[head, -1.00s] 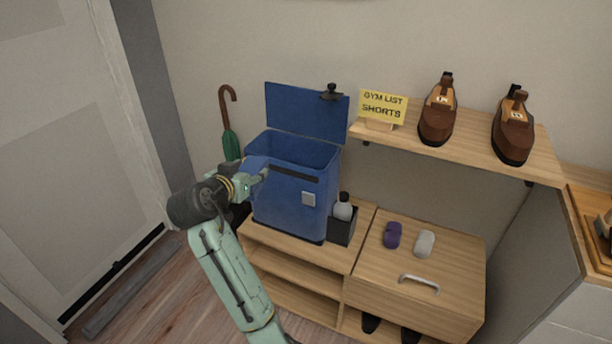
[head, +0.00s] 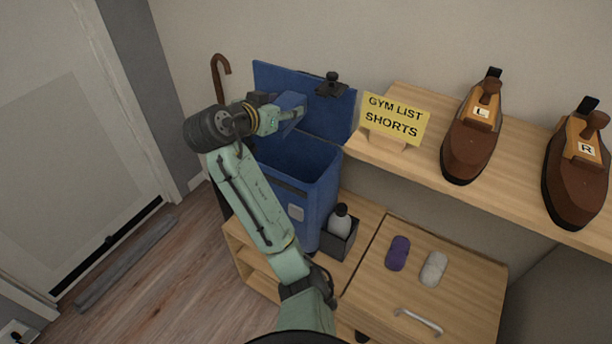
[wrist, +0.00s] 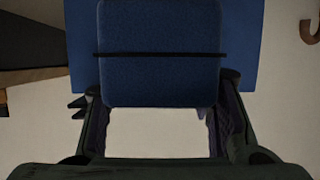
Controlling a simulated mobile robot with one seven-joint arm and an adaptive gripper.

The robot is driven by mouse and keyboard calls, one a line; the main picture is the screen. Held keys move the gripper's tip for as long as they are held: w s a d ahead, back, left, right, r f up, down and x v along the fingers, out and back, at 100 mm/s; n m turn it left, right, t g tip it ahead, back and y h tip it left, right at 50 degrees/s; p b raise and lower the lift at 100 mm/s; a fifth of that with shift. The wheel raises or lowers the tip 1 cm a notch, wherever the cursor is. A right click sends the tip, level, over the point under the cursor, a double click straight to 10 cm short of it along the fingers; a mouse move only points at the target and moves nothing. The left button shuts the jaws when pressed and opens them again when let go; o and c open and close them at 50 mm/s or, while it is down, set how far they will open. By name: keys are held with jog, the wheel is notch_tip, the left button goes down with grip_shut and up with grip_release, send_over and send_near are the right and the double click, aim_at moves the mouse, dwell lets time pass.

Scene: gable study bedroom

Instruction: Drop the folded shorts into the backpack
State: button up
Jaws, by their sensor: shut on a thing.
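The folded shorts (wrist: 160,75) are blue with a thin dark band across them. In the wrist view they sit between the two fingers of my gripper (wrist: 160,98), which is shut on them. In the head view my gripper (head: 286,120) holds the shorts (head: 291,104) up in front of the raised lid, above the rear left of the backpack's mouth. The blue backpack (head: 318,205) stands upright and open on a low wooden bench. Its dark interior shows, but its left side is partly hidden by my arm. Its lid (head: 335,122) also shows behind the shorts in the wrist view (wrist: 250,50).
A white bottle (head: 341,218) in a dark holder stands right of the backpack. Purple (head: 398,253) and grey (head: 433,267) rolls lie on the bench top. A wall shelf (head: 410,165) carries a yellow sign (head: 394,118) and two brown shoes. An umbrella handle (head: 221,70) rises at left.

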jog(key=shift+w+d, duration=0.2)
jog(key=shift+w, duration=0.1)
notch_tip(320, 180, down, 6)
jog(key=b, duration=0.5)
jog(key=shift+r, duration=0.1)
jog(key=o, duration=1.3)
jog(key=shift+s+a, duration=0.1)
jog(key=shift+v, duration=5.95)
